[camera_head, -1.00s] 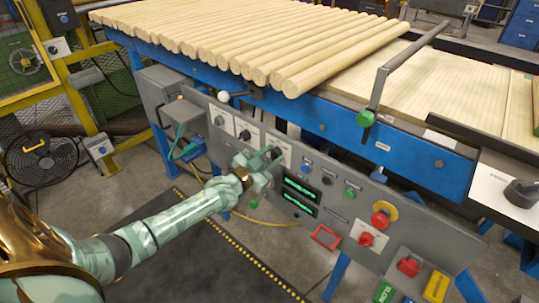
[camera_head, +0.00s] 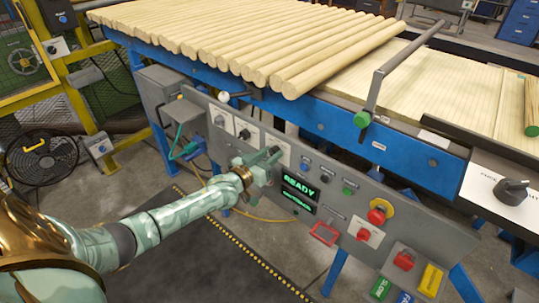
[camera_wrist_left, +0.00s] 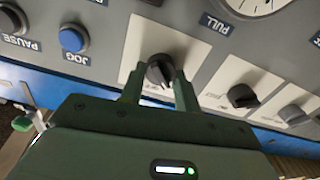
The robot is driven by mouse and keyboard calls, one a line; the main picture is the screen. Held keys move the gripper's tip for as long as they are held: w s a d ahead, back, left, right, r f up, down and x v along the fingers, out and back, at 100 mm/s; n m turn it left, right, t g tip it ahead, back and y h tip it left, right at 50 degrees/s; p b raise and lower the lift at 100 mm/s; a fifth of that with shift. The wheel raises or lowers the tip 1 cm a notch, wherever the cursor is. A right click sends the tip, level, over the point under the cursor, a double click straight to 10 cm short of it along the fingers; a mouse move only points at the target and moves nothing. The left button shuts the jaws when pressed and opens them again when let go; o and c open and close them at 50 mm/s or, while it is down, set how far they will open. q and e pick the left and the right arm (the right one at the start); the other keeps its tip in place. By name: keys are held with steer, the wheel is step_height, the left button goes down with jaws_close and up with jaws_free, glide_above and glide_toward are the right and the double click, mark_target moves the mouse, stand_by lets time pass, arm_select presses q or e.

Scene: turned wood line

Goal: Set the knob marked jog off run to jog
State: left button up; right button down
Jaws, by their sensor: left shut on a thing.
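My left gripper (camera_head: 272,157) is at the grey control panel (camera_head: 330,198), its fingers on a small black knob on a white plate (camera_head: 283,143). In the left wrist view the picture is upside down; the two green fingers (camera_wrist_left: 160,88) are shut on either side of the black knob (camera_wrist_left: 159,71). The plate's lettering (camera_wrist_left: 137,50) is mostly covered and I cannot read it, nor tell which mark the knob points to. A blue JOG button (camera_wrist_left: 73,39) is beside that plate. My right gripper is not in view.
A green display (camera_head: 300,186) reads READY. A red stop button (camera_head: 378,214) with a yellow collar is farther right. Wooden rods (camera_head: 250,50) lie on the blue-framed table above the panel.

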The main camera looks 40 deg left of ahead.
arm_select(q)
steer(key=o, duration=1)
steer(key=s+p, duration=0.2)
steer(key=s, duration=0.3)
steer(key=s+p, duration=0.2)
steer(key=s, duration=0.4)
steer(key=s+a+p, duration=0.1)
steer(key=s, duration=0.4)
steer(key=shift+s+a+p, duration=0.1)
steer(key=shift+s+p, duration=0.05)
steer(key=shift+p, duration=0.25)
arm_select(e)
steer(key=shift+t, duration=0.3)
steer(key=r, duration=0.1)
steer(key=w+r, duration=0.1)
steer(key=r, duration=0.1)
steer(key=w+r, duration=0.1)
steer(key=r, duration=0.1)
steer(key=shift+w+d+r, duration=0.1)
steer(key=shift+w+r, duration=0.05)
